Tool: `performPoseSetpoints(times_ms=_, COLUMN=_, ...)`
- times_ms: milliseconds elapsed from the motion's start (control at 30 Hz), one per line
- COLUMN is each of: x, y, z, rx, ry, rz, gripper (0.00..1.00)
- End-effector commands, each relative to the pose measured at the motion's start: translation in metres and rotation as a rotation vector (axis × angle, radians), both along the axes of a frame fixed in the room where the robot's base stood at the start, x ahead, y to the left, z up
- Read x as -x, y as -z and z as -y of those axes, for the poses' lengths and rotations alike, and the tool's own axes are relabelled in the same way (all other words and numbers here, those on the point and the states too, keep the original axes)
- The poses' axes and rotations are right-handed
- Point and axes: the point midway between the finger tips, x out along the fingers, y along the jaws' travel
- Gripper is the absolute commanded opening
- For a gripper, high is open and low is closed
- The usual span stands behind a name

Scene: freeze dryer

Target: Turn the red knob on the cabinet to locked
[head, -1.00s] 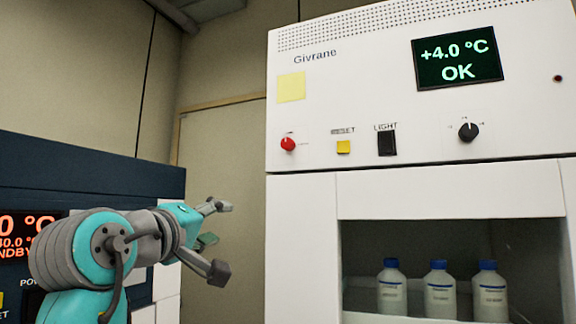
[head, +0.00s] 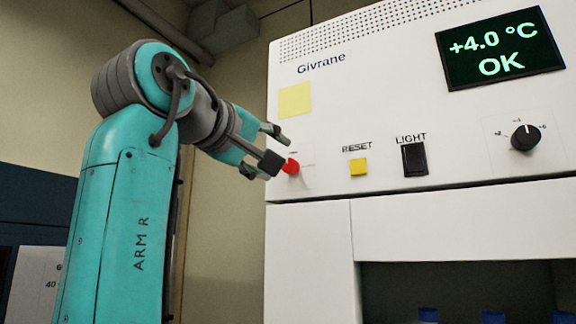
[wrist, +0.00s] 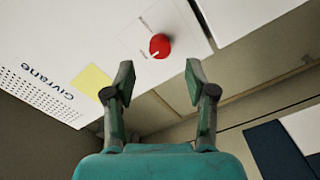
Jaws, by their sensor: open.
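The red knob (head: 291,166) is on the left part of the white cabinet's (head: 310,240) upper panel. In the wrist view the knob (wrist: 160,46) lies ahead of my fingertips, roughly midway between them, with a pale pointer line and small labels around it that I cannot read. My gripper (head: 274,150) is open and empty, just left of the knob in the head view. In the wrist view my gripper (wrist: 158,78) has its two fingers spread apart, with a visible gap to the knob. One fingertip partly covers the knob's left side in the head view.
Right of the knob are a yellow RESET button (head: 359,167), a black LIGHT switch (head: 414,159) and a black dial (head: 525,138). A yellow note (head: 295,99) is above the knob. The display (head: 500,48) reads +4.0 °C OK. Blue-capped bottles (head: 428,314) stand below in the opening.

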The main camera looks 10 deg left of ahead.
Motion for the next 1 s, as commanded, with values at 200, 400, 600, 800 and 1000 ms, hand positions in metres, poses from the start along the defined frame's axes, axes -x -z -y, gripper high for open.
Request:
performPoseSetpoints(times_ms=200, x=-0.036, y=0.000, z=0.014, rx=0.001, ry=0.002, rz=-0.001, gripper=0.56)
performPoseSetpoints(times_ms=400, x=-0.054, y=0.000, z=0.020, rx=0.000, ry=0.001, rz=0.001, gripper=0.56)
performPoseSetpoints(times_ms=600, x=-0.060, y=0.000, z=0.022, rx=0.000, ry=0.000, rz=0.002, gripper=0.56)
performPoseSetpoints(times_ms=800, x=-0.060, y=0.000, z=0.022, rx=0.000, ry=0.000, rz=0.002, gripper=0.53)
performPoseSetpoints(times_ms=1000, x=-0.059, y=0.000, z=0.022, rx=0.000, ry=0.000, rz=0.001, gripper=0.03)
